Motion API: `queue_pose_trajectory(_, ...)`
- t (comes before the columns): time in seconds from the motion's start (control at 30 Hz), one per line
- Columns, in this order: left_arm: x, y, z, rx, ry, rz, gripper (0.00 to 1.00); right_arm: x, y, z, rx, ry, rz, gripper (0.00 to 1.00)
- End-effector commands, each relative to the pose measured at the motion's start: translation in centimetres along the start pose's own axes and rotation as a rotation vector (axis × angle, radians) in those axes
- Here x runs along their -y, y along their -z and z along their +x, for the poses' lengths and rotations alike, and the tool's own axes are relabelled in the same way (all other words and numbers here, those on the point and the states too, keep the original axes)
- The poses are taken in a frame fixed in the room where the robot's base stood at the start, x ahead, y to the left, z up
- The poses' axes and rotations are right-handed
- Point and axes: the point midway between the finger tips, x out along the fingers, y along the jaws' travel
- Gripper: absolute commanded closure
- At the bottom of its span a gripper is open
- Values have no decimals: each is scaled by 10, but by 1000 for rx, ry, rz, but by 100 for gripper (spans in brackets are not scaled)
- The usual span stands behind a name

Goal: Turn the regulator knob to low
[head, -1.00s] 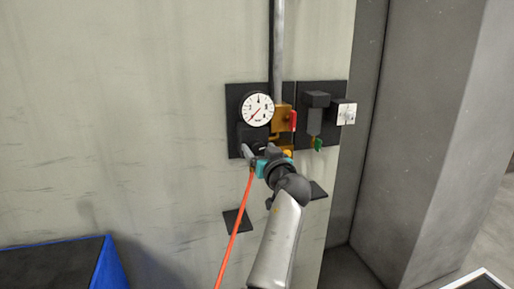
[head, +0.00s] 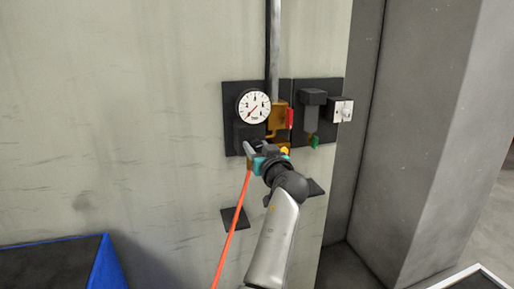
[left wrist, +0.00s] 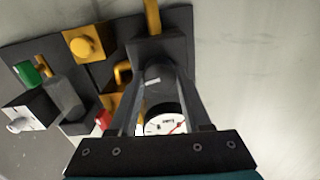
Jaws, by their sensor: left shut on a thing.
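The black regulator (head: 246,131) is mounted on a dark wall plate, with a round white gauge (head: 253,106) on it. The gauge's red needle points to the lower left. My left gripper (head: 256,148) is at the regulator's lower end. In the left wrist view, its two fingers (left wrist: 158,88) lie on either side of the dark cylindrical regulator knob (left wrist: 157,76), shut on it. A small pale mark shows on the knob; I cannot read it. The gauge also shows in that view (left wrist: 165,121), partly hidden by the gripper body. My right gripper is not in view.
Beside the regulator are a yellow valve block with a red lever (head: 289,118), a grey filter bowl (head: 312,119) with a green tap (head: 315,142), and a white box (head: 341,110). An orange hose (head: 234,225) hangs below. A blue-edged bin (head: 98,262) stands lower left.

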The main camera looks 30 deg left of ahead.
Motion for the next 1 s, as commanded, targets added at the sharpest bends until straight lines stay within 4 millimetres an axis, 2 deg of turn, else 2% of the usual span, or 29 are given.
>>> queue_pose_trajectory(0.27, 0, 1, 0, -2, -1, 38, 100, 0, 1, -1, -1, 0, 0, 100)
queue_pose_trajectory(0.47, 0, 2, 0, -3, 0, 146, 100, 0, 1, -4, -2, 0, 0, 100)
queue_pose_trajectory(1.0, -2, 3, 0, -5, 1, 644, 100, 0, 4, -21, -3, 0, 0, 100)
